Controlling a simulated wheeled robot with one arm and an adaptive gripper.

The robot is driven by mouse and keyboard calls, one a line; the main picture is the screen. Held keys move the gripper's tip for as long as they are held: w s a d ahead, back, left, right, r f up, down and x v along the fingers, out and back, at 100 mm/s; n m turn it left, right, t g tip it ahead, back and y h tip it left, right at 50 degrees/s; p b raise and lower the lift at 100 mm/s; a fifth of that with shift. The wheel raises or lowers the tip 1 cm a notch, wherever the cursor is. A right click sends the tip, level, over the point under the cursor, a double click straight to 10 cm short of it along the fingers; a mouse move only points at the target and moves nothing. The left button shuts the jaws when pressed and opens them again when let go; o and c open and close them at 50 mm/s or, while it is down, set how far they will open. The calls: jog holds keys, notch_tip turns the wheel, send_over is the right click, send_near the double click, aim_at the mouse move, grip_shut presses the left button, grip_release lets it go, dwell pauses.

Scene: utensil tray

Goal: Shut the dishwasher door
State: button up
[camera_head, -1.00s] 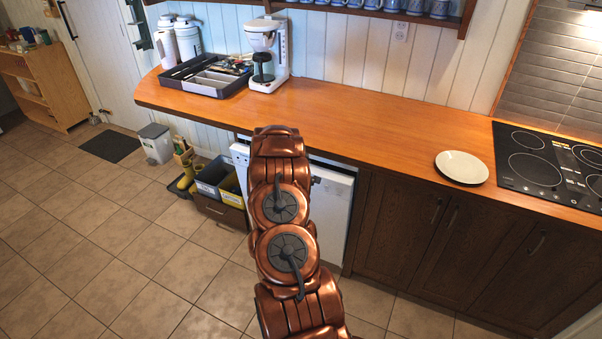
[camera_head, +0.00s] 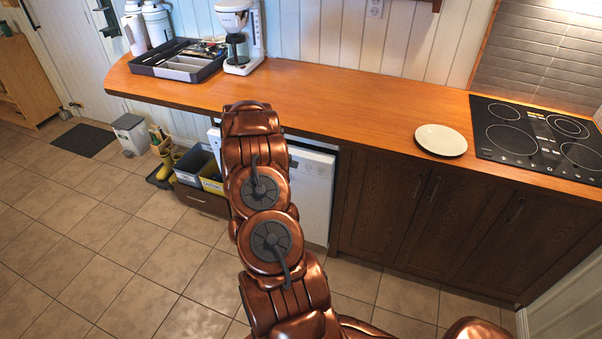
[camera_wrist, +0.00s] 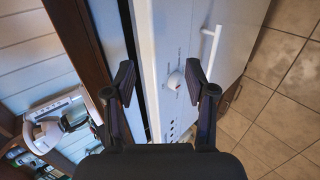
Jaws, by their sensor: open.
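The white dishwasher (camera_head: 312,190) stands under the wooden counter, partly hidden behind my arm in the head view. In the wrist view its door (camera_wrist: 188,25) has a round knob (camera_wrist: 175,82), a row of small controls and a white bar handle (camera_wrist: 211,50). A dark gap runs between the door's edge and the counter edge, so the door looks ajar; how far is unclear. My gripper (camera_wrist: 163,84) is open and empty, with its two fingers spread in front of the door's control panel. I cannot tell whether they touch it. My arm hides the gripper in the head view.
The counter (camera_head: 370,95) holds a utensil tray (camera_head: 180,62), a coffee maker (camera_head: 238,40), a white plate (camera_head: 441,140) and a cooktop (camera_head: 530,130). Bins (camera_head: 205,170) and yellow boots (camera_head: 168,165) stand left of the dishwasher. The tiled floor at left is open.

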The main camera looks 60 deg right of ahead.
jog(key=s+f+b, duration=0.1)
jog(key=f+b, duration=0.1)
jog(key=b, duration=0.2)
jog(key=s+a+f+h+b, duration=0.1)
jog(key=f+b, duration=0.2)
jog(key=b, duration=0.1)
jog(key=s+a+f+h+b, duration=0.1)
jog(key=f+b, duration=0.2)
jog(key=b, duration=0.1)
jog(key=shift+s+a+m+g, duration=0.1)
jog(key=shift+a+m+g, duration=0.15)
jog(key=shift+m+g, duration=0.05)
grip_shut()
jog(key=t+h+b, duration=0.2)
jog(key=h+b, duration=0.5)
jog(key=b, duration=1.9)
send_near(315, 174)
jog(key=shift+w+d+r+b, duration=0.2)
jog(key=shift+d+b, duration=0.2)
jog(key=shift+d, duration=0.8)
jog(key=shift+w+d+r+b, duration=0.15)
jog(key=shift+d+b, duration=0.2)
jog(key=shift+d, duration=0.8)
jog(key=shift+w+d+r+b, duration=0.15)
jog(key=shift+d+b, duration=0.25)
jog(key=shift+d, duration=0.8)
